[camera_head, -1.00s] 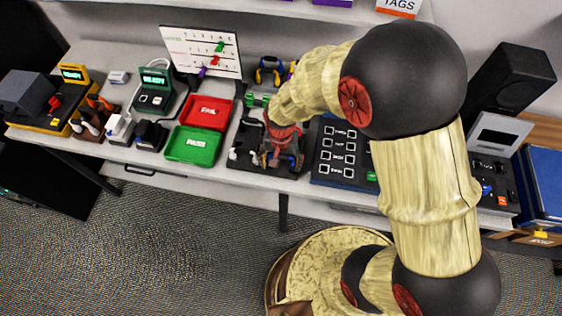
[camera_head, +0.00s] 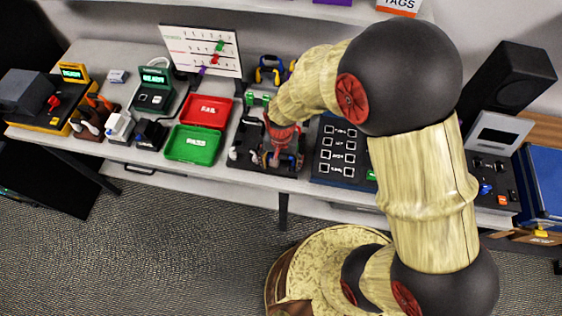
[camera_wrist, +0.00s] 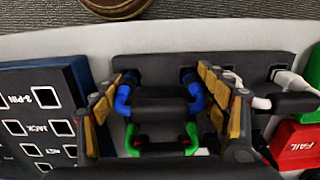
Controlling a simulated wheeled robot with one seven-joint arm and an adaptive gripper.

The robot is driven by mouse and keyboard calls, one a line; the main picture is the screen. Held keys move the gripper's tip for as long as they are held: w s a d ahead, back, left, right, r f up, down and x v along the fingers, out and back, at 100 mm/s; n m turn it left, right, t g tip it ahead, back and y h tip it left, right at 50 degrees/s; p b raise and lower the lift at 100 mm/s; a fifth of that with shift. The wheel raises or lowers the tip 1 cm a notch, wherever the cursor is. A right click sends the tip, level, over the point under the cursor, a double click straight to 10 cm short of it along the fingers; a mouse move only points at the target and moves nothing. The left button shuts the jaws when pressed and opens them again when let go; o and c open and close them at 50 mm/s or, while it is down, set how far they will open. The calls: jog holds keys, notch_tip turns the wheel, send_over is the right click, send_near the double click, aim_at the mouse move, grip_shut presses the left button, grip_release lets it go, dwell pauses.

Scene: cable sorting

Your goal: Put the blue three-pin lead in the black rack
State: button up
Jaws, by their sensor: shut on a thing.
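The blue lead (camera_wrist: 196,92) has two blue plug ends joined by a black middle. It is between the fingers of my gripper (camera_wrist: 158,108) in the wrist view, and the fingers are shut on it. Its plug ends are at the black rack (camera_wrist: 228,62), close to the rack's holes; I cannot tell whether they are seated. In the head view my gripper (camera_head: 280,150) is low over the rack (camera_head: 240,168) and mostly hides the lead.
A green lead (camera_wrist: 192,138) lies just beside the blue one. White plugs (camera_wrist: 290,82) are on the right in the wrist view. A labelled panel (camera_head: 343,152) stands to the right of the rack, with red (camera_head: 207,110) and green (camera_head: 192,145) trays to the left.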

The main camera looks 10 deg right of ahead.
aim_at(281, 155)
jog(key=o, duration=1.2)
jog(key=shift+o, duration=1.1)
jog(key=shift+r+p, duration=3)
jog(key=shift+r, duration=1.05)
